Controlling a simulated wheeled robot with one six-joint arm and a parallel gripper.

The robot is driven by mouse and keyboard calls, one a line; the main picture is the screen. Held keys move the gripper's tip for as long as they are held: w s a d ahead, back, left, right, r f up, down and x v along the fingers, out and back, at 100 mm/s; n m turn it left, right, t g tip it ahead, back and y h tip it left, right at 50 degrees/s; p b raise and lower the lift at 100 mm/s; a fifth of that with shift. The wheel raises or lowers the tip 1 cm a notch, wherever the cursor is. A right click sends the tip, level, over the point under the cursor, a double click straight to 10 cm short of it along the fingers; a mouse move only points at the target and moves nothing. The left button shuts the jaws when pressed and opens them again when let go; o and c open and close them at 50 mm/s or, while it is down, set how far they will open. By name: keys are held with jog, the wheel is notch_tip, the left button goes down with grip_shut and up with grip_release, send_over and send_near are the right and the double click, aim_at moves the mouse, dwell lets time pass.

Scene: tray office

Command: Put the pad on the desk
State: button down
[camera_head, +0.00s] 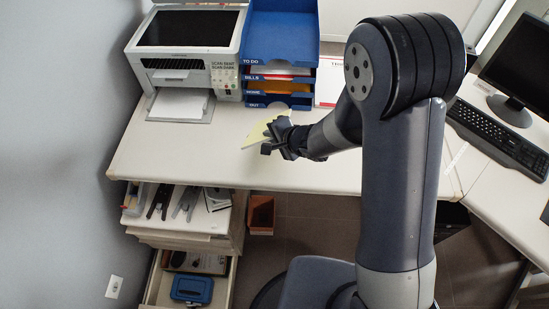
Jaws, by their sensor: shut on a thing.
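The pad (257,131) is pale yellow and tilted at the fingers of my gripper (271,140). My gripper is shut on the pad over the front part of the white desk (180,153). Part of the pad is hidden behind the gripper. Whether the pad touches the desk top is hard to tell from this view.
A printer (188,50) with paper in its tray stands at the back left. A blue stacked letter tray (283,45) stands beside it. A keyboard (500,135) and monitor (522,65) are at the right. Open drawers (190,215) jut out below the desk's left front.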

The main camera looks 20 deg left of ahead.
notch_tip(320, 180, down, 3)
jog(key=shift+f+b, duration=0.15)
jog(key=shift+b, duration=0.6)
jog(key=c, duration=1.7)
grip_release()
jog(key=p+v, duration=0.5)
jog(key=v, duration=0.3)
